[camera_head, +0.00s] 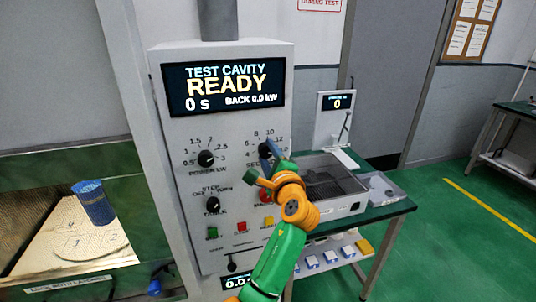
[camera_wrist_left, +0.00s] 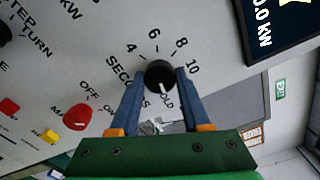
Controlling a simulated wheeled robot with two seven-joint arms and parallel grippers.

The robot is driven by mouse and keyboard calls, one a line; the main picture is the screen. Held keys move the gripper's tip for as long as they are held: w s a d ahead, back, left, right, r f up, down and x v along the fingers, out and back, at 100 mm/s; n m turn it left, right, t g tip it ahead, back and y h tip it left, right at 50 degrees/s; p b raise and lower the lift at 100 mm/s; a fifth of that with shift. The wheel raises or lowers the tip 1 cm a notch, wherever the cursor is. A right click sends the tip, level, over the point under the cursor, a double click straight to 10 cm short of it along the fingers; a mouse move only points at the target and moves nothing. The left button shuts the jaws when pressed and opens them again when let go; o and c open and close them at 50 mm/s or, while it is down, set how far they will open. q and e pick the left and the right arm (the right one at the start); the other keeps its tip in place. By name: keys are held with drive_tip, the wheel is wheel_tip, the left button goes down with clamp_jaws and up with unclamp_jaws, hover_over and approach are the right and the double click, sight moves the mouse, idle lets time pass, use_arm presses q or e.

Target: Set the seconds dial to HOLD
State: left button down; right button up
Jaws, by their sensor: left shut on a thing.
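The seconds dial (camera_wrist_left: 159,74) is a round black knob on the pale panel, with 4, 6, 8 and 10 printed around it in the left wrist view. My left gripper (camera_wrist_left: 158,80) has its two blue fingers on either side of the dial, shut on it. The dial's white pointer line faces down in that view, toward the partly covered letters "OLD". My right gripper is not in view.
The display (camera_head: 225,87) reads TEST CAVITY READY, 0 S. The power dial (camera_head: 206,158) and mode dial (camera_head: 213,206) are to the left. Green (camera_head: 212,233), red (camera_head: 241,227) and yellow (camera_head: 268,221) buttons sit below. A bench with a metal tray (camera_head: 340,207) stands at right.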

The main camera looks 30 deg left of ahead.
use_arm(q)
drive_tip(key=shift+r+m, duration=0.1)
drive_tip(key=shift+m, duration=1.1)
drive_tip(key=shift+c, duration=1.8)
unclamp_jaws()
drive_tip(key=b+v, duration=0.3)
drive_tip(key=v, duration=0.4)
drive_tip(key=shift+a, duration=0.1)
